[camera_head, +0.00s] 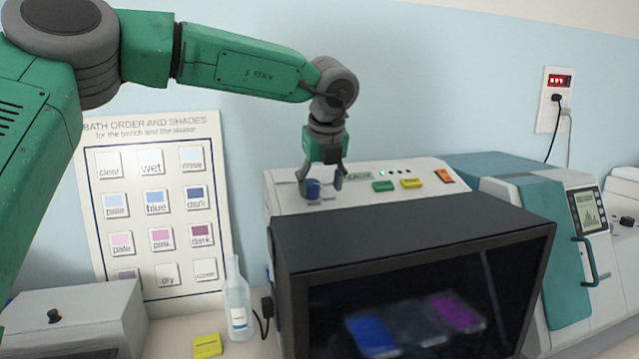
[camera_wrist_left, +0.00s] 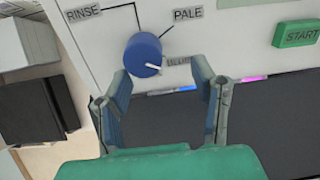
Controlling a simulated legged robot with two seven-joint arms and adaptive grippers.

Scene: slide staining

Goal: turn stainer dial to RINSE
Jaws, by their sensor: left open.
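The stainer (camera_head: 285,180) is a pale machine with a dark hood. Its blue dial (camera_head: 313,188) is on the top panel at the left. In the left wrist view the dial (camera_wrist_left: 143,55) has a white pointer line aimed to the lower right, towards a partly hidden label. The RINSE label (camera_wrist_left: 83,14) is at the upper left of the dial and the PALE label (camera_wrist_left: 188,13) at the upper right. My left gripper (camera_head: 319,187) is open at the dial, and its fingers (camera_wrist_left: 160,82) show below and beside it. Contact cannot be told. My right gripper is not in view.
A green START button (camera_wrist_left: 297,32), a yellow button (camera_head: 411,184) and an orange switch (camera_head: 444,175) are on the panel right of the dial. The black hood (camera_head: 410,228) juts out in front. A bottle (camera_head: 237,300) stands left of the stainer. A teal machine (camera_head: 530,190) stands right.

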